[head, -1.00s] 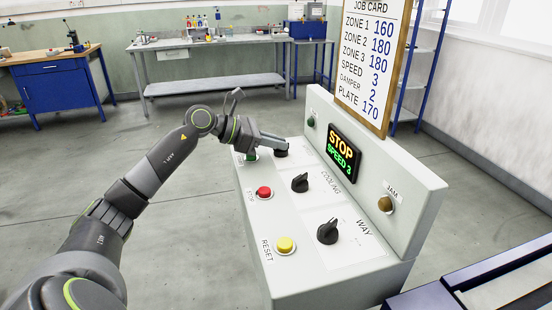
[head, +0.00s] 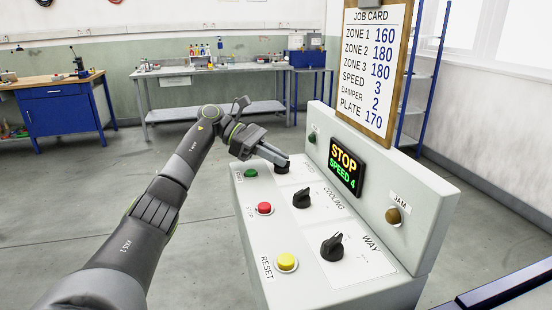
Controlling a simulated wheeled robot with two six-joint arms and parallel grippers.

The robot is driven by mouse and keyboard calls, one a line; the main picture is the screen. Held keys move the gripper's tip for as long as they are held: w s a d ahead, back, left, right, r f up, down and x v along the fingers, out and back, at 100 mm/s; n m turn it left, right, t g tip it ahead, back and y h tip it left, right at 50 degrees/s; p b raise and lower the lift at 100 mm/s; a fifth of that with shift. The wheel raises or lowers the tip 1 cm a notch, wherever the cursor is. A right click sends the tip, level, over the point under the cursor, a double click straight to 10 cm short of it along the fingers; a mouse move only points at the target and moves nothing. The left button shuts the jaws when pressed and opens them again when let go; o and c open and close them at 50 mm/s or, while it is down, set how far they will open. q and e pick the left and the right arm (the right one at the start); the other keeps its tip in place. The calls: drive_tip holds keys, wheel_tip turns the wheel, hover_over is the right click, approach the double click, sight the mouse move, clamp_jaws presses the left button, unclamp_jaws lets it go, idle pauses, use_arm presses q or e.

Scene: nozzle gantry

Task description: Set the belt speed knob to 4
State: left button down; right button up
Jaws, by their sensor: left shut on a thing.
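The control panel (head: 318,268) stands in front of me with its display (head: 346,166) reading STOP and SPEED 4. The belt speed knob (head: 282,169) is the dark knob at the far end of the panel top, partly hidden by my left gripper. My left gripper (head: 280,160) reaches over the panel from the left and is shut on that knob. Its label is too hidden to read. My right gripper is not in view.
Nearer on the panel are the COOLING knob (head: 302,198), the WAY knob (head: 332,247), and green (head: 251,172), red (head: 265,208) and yellow (head: 287,262) buttons. A job card (head: 370,70) behind reads SPEED 3. Open floor lies left of the panel.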

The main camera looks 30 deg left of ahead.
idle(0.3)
use_arm(q)
drive_tip(key=c, duration=1.5)
unclamp_jaws()
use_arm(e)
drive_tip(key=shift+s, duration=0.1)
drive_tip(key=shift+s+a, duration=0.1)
